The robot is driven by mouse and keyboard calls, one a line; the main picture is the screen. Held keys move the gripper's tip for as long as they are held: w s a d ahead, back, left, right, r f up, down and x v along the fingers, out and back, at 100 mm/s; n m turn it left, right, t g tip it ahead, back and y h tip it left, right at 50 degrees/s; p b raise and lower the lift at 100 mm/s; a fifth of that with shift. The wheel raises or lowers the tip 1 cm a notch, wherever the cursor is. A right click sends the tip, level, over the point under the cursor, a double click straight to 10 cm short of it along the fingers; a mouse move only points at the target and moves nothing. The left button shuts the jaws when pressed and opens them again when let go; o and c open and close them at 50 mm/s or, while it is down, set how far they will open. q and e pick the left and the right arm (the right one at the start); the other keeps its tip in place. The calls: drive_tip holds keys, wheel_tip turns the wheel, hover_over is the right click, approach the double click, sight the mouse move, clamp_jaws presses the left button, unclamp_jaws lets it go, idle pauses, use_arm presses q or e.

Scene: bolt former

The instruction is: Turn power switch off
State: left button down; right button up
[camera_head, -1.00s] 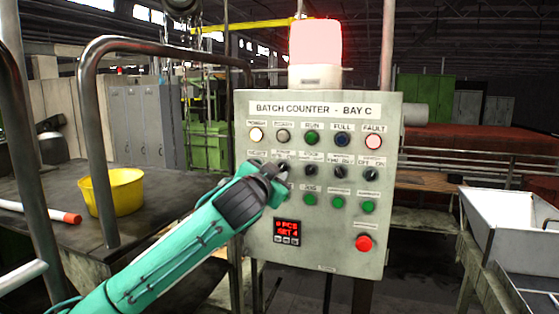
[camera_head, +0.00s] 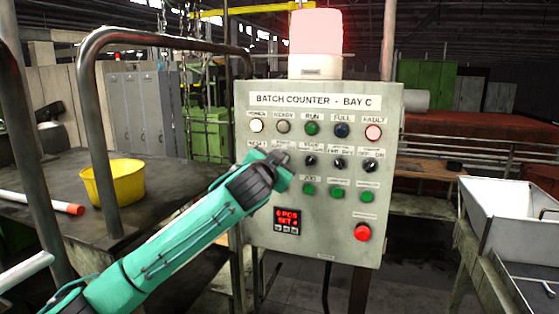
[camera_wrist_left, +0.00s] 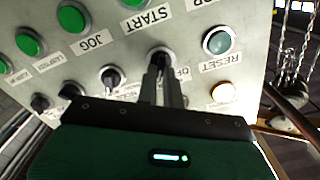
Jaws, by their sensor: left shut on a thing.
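The grey control panel (camera_head: 320,255) headed "BATCH COUNTER - BAY C" stands in front of me. My left gripper (camera_head: 281,157) reaches its switch row from the lower left and covers the second column. In the left wrist view, where labels appear inverted, my left gripper (camera_wrist_left: 163,78) is shut on a black rotary switch knob (camera_wrist_left: 160,55). A partly hidden label beside the knob starts with "OF". The fingers hide much of the knob, so its angle is unclear. The white power lamp (camera_head: 256,126) at the panel's upper left is lit. My right gripper is not in view.
Other black knobs (camera_head: 340,163) sit right of my gripper, with green buttons (camera_head: 338,193) below. A red button (camera_head: 362,232) is at lower right. A lit beacon (camera_head: 315,45) tops the panel. A metal rail (camera_head: 92,120) and yellow bucket (camera_head: 113,184) are left.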

use_arm(q)
drive_tip(key=shift+w+a+n+b, duration=0.15)
drive_tip(key=shift+n+b, duration=1.1)
drive_tip(key=shift+n, duration=1.75)
drive_tip(key=shift+s+a+n+b, duration=0.15)
drive_tip(key=shift+n+b, duration=1.05)
drive_tip(key=shift+n, duration=1.8)
drive_tip(key=shift+w, duration=0.1)
drive_tip(key=shift+a, duration=0.1)
drive_tip(key=c, duration=1.5)
unclamp_jaws()
drive_tip(key=shift+c, duration=0.2)
